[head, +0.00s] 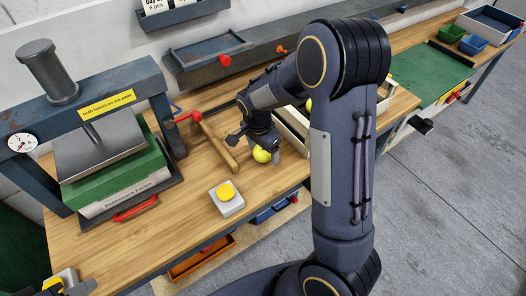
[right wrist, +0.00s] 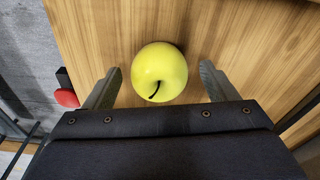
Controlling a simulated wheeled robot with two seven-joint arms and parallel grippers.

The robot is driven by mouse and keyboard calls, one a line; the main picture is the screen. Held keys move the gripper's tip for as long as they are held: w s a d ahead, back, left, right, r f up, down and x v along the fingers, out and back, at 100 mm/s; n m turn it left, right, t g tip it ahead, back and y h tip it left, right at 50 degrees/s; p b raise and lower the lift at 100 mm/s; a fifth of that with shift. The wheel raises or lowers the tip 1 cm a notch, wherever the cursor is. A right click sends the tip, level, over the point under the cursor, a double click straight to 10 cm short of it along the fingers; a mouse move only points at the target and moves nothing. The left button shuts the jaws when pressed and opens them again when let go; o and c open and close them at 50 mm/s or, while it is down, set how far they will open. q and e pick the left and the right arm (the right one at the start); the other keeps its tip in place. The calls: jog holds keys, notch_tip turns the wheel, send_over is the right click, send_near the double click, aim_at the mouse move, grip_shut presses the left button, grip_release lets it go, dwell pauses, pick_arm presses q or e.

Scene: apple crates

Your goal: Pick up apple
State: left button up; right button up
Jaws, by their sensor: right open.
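A yellow apple (head: 262,155) is on the wooden bench, left of a wooden crate (head: 292,130) that my right arm partly hides. In the right wrist view the apple (right wrist: 159,72) shows its dark stem and lies between the two fingers, with a visible gap on each side. My right gripper (head: 262,143) is open and above the apple; its fingers also show in the right wrist view (right wrist: 157,84). Another yellow round thing (head: 308,104), perhaps an apple, shows beside my right arm. A dark piece at the bottom left corner may be my left gripper (head: 78,288).
A wooden bench (head: 150,250) carries a press (head: 100,150) at the left. A wooden-handled tool (head: 219,148) lies left of my right gripper. A grey box with a yellow button (head: 226,195) stands in front. Drawers (head: 203,257) stick out below the bench edge.

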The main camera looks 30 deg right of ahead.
jog(key=c, duration=1.1)
